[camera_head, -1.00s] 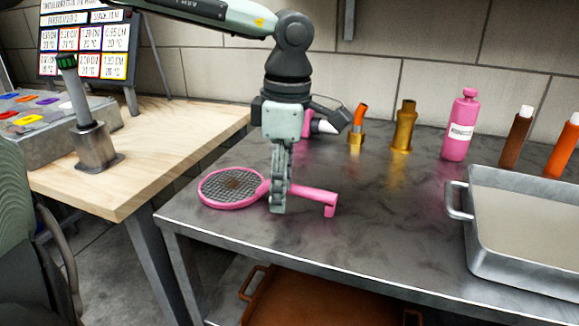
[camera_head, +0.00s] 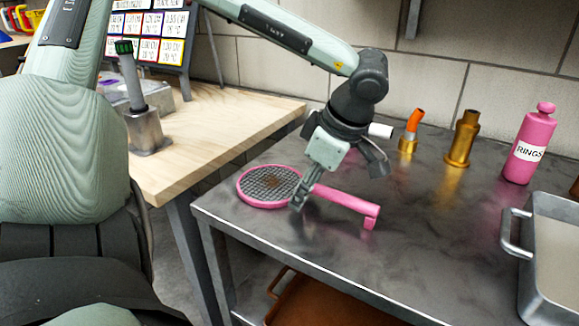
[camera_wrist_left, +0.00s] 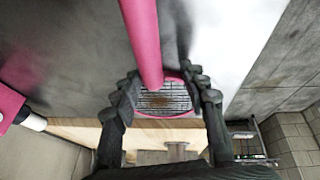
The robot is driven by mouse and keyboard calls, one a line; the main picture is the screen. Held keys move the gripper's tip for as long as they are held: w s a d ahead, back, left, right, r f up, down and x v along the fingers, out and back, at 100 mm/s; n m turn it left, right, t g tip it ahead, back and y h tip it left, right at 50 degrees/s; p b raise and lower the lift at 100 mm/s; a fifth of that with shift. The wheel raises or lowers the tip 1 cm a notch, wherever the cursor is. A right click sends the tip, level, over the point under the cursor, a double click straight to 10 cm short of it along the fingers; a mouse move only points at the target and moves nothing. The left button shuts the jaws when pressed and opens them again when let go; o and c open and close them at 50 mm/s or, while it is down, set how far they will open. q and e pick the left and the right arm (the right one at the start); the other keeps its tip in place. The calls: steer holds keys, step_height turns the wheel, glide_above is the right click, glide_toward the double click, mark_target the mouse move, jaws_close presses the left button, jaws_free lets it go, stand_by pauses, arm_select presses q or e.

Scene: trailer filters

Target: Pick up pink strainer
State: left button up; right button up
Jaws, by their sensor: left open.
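The pink strainer (camera_head: 268,187) lies on the dark metal table, with its round mesh to the left and its handle (camera_head: 345,199) reaching right to a hooked end. My left gripper (camera_head: 298,207) is tilted down over the strainer where the mesh meets the handle. In the left wrist view the open fingers (camera_wrist_left: 160,80) stand on either side of the pink handle (camera_wrist_left: 143,38), and the mesh (camera_wrist_left: 163,100) shows beyond them. I cannot tell whether a finger touches the handle. My right gripper is not in view.
Behind are an orange-topped brass piece (camera_head: 408,142), a brass cylinder (camera_head: 463,140) and a pink bottle (camera_head: 530,148) labelled RINGS. A metal tray (camera_head: 518,236) stands at the right. A wooden table (camera_head: 215,142) adjoins at left. The metal table's front is clear.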

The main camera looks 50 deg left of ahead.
arm_select(q)
jaws_close()
steer(key=shift+r, duration=0.1)
stand_by(0.4)
step_height(320, 180, up, 18)
stand_by(0.4)
